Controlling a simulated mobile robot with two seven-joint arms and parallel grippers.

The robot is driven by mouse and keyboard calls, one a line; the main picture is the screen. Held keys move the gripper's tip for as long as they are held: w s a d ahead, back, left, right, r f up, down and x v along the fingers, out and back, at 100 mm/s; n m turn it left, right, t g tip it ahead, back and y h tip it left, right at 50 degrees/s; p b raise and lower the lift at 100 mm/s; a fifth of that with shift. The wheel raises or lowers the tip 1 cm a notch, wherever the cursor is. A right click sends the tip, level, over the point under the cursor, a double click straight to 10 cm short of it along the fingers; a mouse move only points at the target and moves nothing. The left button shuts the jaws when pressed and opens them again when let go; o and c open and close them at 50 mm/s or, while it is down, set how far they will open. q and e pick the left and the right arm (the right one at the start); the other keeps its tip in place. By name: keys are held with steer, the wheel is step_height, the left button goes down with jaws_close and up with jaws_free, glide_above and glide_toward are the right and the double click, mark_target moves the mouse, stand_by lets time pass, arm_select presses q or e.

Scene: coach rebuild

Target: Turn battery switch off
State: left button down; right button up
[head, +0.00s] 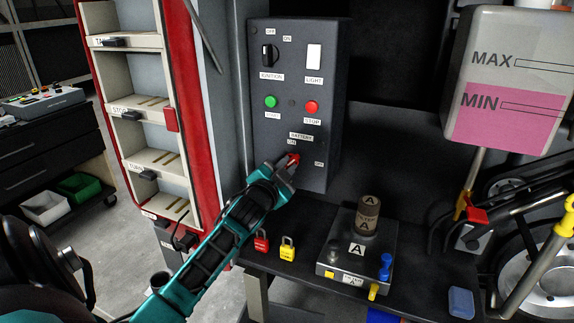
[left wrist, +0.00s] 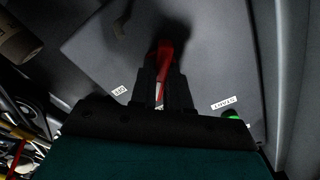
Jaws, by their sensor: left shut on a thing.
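The dark control box (head: 331,100) stands upright at the back, with the labels ignition, light, start, stop and battery. The red battery switch (head: 293,158) is at the bottom of its face, between an ON label at left and an OFF label at right. My left gripper (head: 288,166) is at this switch with its jaws shut on the red handle. In the left wrist view the red handle (left wrist: 164,58) sticks out between the fingers (left wrist: 163,80). The fingers hide part of the handle, so its exact angle is hard to tell. My right gripper is not in view.
A green button (head: 271,101) and a red button (head: 312,107) sit above the battery switch. On the dark bench below are a red padlock (head: 261,240), a yellow padlock (head: 287,248) and a filter unit (head: 357,250). A tank with pink liquid (head: 510,120) is at right.

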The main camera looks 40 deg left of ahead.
arm_select(q)
steer(key=m, duration=0.3)
steer(key=shift+m, duration=0.8)
steer(key=m, duration=0.5)
steer(key=c, duration=0.9)
jaws_free()
steer(key=shift+s, duration=0.1)
steer(key=shift+v, duration=4.4)
